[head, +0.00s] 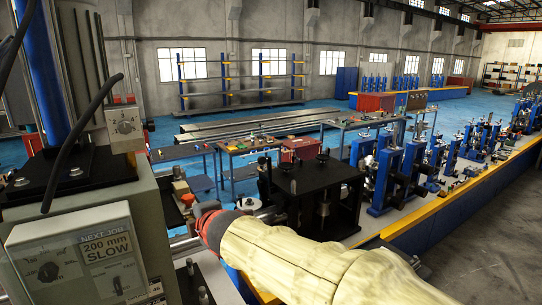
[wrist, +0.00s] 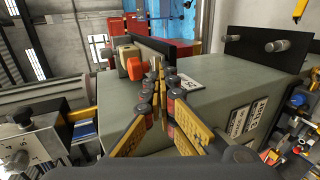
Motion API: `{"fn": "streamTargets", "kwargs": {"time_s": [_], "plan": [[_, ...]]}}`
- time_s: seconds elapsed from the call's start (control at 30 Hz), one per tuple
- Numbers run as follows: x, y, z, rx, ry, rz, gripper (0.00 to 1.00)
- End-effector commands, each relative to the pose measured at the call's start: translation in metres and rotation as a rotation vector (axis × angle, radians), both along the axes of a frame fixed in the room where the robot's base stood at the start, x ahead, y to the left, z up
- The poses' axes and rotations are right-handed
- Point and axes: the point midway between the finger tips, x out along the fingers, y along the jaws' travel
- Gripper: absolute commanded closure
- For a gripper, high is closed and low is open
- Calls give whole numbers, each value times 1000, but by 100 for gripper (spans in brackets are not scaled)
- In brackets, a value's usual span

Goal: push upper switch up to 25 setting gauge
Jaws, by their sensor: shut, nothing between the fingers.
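In the head view, the upper switch (head: 124,127) is a small knob on a grey box at the left, with scale marks around it. Its exact setting is too small to read. Below it, a lower panel (head: 75,262) reads "NEXT JOB 200 mm SLOW" and has two knobs. My arm reaches in from the lower right in a cream sleeve; its gripper end is mostly hidden beside the machine. In the wrist view, my gripper (wrist: 160,72) is shut and empty, its yellow fingers meeting above a grey-green housing (wrist: 215,95). An orange block (wrist: 137,68) is just left of the fingertips.
A scaled plate (wrist: 22,150) with a black knob is at the wrist view's lower left. A black cable (head: 82,140) hangs before the machine's blue column (head: 40,70). A black stand (head: 318,195) is behind my arm. Open blue floor lies farther back.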

Motion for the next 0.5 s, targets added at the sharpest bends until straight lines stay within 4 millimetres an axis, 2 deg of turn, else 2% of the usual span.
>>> {"fn": "streamTargets", "kwargs": {"time_s": [0.5], "plan": [[8,5,-1,0,0,0,100]]}}
